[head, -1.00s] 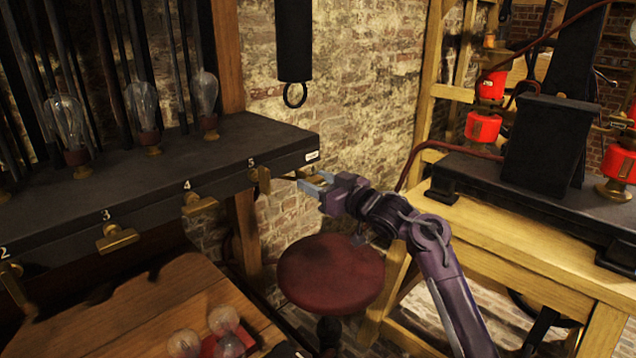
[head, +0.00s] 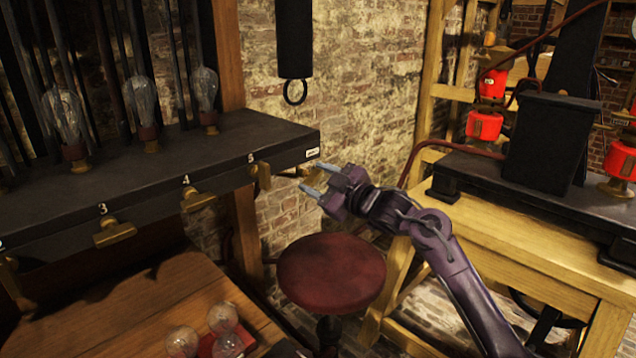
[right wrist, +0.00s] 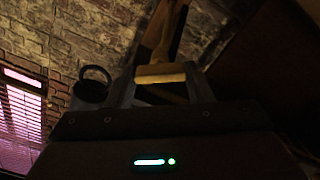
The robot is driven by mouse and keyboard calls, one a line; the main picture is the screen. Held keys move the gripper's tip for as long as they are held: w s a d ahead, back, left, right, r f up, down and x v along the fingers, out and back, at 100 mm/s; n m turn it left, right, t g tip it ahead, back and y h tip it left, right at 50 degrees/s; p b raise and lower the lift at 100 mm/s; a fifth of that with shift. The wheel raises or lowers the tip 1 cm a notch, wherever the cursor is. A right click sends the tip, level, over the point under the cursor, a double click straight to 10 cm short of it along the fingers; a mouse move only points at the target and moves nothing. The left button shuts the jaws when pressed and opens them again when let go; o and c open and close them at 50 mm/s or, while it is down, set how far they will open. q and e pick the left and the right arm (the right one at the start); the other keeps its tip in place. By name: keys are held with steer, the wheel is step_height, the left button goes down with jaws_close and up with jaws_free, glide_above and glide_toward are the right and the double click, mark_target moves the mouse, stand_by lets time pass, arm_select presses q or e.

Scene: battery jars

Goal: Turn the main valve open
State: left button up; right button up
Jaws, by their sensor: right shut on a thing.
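A dark shelf (head: 150,172) carries a row of brass valve handles on its front edge. At its right end, below a small white label (head: 312,153), a brass handle (head: 291,171) shows partly; I take it as the main valve. My right gripper (head: 313,179) is at this handle, its pale fingers pointing left towards it. In the right wrist view, the brass handle (right wrist: 160,75) sits between the fingertips, and my right gripper (right wrist: 155,88) is shut on it. The handle's exact angle is hard to tell. My left gripper is out of view.
Brass handle 5 (head: 262,175) stands upright just left; handles 4 (head: 197,200) and 3 (head: 114,233) lie crosswise. Glass bulbs (head: 205,90) stand on the shelf. A red stool (head: 331,272) is below my right arm. A wooden bench (head: 520,265) stands to the right.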

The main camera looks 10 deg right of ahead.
steer(key=n+b, duration=0.1)
steer(key=n, duration=0.1)
steer(key=shift+f+n, duration=0.15)
steer(key=shift+n, duration=0.25)
steer(key=shift+c, duration=0.2)
steer(key=n+b, duration=0.1)
steer(key=n, duration=0.3)
steer(key=shift+f+b, duration=0.1)
steer(key=shift+b, duration=0.3)
steer(key=n+b, duration=0.1)
steer(key=n, duration=0.2)
steer(key=shift+n, duration=0.3)
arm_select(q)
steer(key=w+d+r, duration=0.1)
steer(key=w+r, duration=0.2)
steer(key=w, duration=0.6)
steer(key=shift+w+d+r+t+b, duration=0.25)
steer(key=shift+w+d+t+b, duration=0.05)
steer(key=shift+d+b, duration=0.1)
arm_select(e)
steer(key=shift+o, duration=0.2)
steer(key=shift+n, duration=0.5)
steer(key=shift+a, duration=0.1)
steer(key=o, duration=1)
steer(key=shift+c, duration=0.2)
steer(key=shift+r, duration=0.25)
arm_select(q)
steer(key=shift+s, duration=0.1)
